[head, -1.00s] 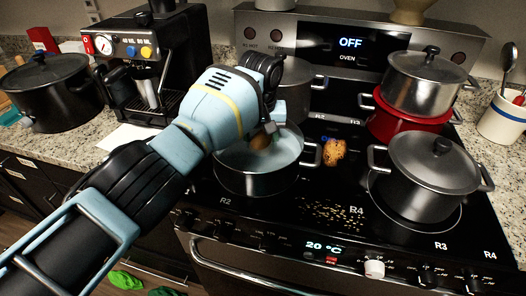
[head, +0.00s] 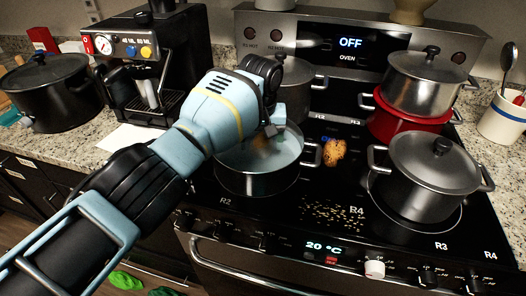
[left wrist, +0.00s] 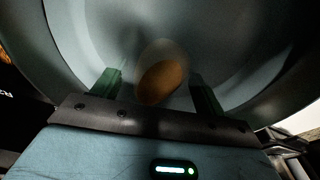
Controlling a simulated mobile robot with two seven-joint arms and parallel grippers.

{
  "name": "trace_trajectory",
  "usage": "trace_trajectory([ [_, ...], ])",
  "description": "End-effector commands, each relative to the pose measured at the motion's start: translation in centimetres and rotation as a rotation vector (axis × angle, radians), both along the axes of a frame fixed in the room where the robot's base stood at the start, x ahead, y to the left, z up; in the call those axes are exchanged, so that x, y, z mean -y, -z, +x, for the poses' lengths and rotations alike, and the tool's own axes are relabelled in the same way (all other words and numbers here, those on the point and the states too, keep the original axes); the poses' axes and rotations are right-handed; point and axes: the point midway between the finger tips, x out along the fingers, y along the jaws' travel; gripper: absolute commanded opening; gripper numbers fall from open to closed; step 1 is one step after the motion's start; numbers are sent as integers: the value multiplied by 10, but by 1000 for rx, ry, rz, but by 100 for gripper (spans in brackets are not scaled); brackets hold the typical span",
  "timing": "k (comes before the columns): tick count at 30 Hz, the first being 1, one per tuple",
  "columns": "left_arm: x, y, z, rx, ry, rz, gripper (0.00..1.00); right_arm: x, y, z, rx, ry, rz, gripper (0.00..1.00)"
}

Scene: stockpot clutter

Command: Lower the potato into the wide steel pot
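The wide steel pot (head: 257,182) stands on the front left of the stovetop without a lid. My left gripper (head: 268,134) points down into its mouth. In the left wrist view the green fingers of my left gripper (left wrist: 156,86) are spread apart. The brown potato (left wrist: 160,82) shows between and beyond them, with a gap on each side and a blurred outline. The pot's pale inner wall (left wrist: 265,75) surrounds it. I cannot tell whether the potato rests on the pot's bottom. In the head view the potato is mostly hidden by the gripper. My right gripper is out of view.
A browned food piece (head: 334,152) lies on the stovetop right of the pot. A lidded steel pot (head: 425,180) stands at the right, with a steel pot (head: 420,82) stacked on a red one (head: 405,118) behind. Crumbs (head: 330,215) lie in front. A coffee machine (head: 150,60) stands left.

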Motion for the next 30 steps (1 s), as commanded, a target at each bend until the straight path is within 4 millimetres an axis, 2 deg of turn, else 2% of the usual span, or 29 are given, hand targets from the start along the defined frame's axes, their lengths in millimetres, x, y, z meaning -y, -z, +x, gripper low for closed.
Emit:
trace_trajectory([
  [12,0,-2,0,0,0,0,77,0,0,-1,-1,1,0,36],
  [24,0,-65,-7,4,0,-1,77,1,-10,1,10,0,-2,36],
  [30,0,-77,-9,1,0,0,77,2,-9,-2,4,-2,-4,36],
])
